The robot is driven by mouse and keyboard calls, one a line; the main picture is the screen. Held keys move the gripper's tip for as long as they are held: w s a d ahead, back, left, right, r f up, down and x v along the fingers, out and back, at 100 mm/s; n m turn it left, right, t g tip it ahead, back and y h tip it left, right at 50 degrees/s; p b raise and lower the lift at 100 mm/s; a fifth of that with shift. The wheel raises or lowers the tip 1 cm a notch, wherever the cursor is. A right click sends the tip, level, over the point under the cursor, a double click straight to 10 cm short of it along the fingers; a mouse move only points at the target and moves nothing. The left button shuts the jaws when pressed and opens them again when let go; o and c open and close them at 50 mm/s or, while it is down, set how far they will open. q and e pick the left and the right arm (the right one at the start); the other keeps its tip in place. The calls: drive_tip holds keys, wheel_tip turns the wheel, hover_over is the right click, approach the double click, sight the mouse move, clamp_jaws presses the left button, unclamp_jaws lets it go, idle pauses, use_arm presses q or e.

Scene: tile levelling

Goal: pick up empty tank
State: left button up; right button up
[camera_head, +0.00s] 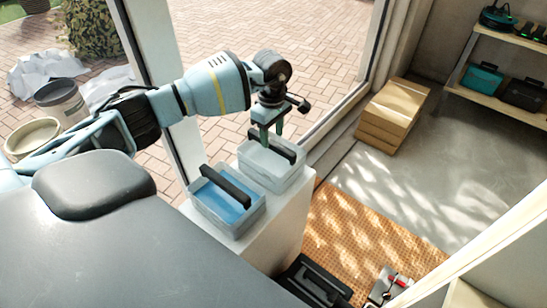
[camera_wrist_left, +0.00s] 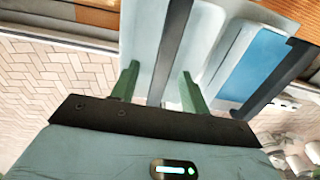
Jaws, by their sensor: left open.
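The empty tank (camera_head: 262,173) is a pale, clear-walled box with a dark bar handle across its top. It stands on a white pedestal and also shows in the left wrist view (camera_wrist_left: 145,38). My left gripper (camera_head: 271,140) is open and points down at the handle. In the left wrist view its two green fingers (camera_wrist_left: 160,88) lie on either side of the dark handle (camera_wrist_left: 172,45), with gaps visible. Whether the fingertips reach below the bar is unclear. A second tank (camera_head: 226,207) with blue water stands beside it. My right gripper is not in view.
The white pedestal (camera_head: 262,238) stands close to the window frame. Cardboard boxes (camera_head: 392,115), a shelf (camera_head: 497,87) with cases, an orange patterned mat (camera_head: 375,240) and black toolboxes (camera_head: 312,281) surround it. The grey floor between mat and shelf is clear.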

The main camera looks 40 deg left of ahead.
use_arm(q)
drive_tip(key=shift+f, duration=0.7)
drive_tip(key=shift+s+a+f, duration=0.1)
drive_tip(key=shift+f, duration=1.2)
drive_tip(key=shift+s+a+f, duration=0.1)
drive_tip(key=shift+f, duration=1.2)
clamp_jaws()
